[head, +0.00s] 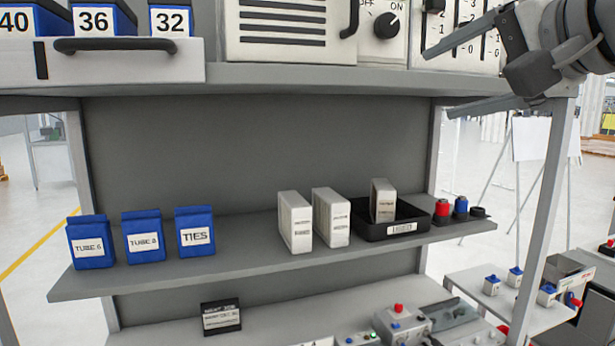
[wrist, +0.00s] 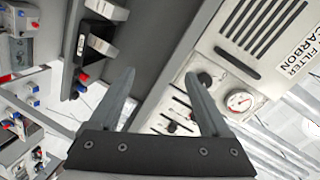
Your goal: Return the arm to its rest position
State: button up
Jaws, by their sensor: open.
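My gripper (head: 447,82) is at the upper right of the head view, in front of the right end of the upper shelf. Its two grey fingers are spread wide apart with nothing between them. In the wrist view my gripper (wrist: 165,100) also shows open and empty, its fingers pointing toward the shelf unit. No object touches the fingers as far as I can see.
A control panel (head: 380,25) stands close behind my gripper. A grey upright (head: 548,200) is at right.

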jog(key=s+a+f+n+g+h, duration=0.1)
jog(key=s+f+n+g, duration=0.2)
jog(key=f, duration=0.9)
jog(key=s+a+f+n+g+h, duration=0.1)
jog(key=s+f+n+g+h, duration=0.1)
jog(key=f, duration=1.1)
jog(key=s+a+f+n+g+h, duration=0.1)
jog(key=s+f+n+g, duration=0.3)
jog(key=f, duration=0.9)
jog(key=shift+s+n+h, duration=0.4)
jog(key=shift+s+h, duration=0.1)
jog(key=shift+s, duration=0.65)
jog(key=shift+a, duration=0.1)
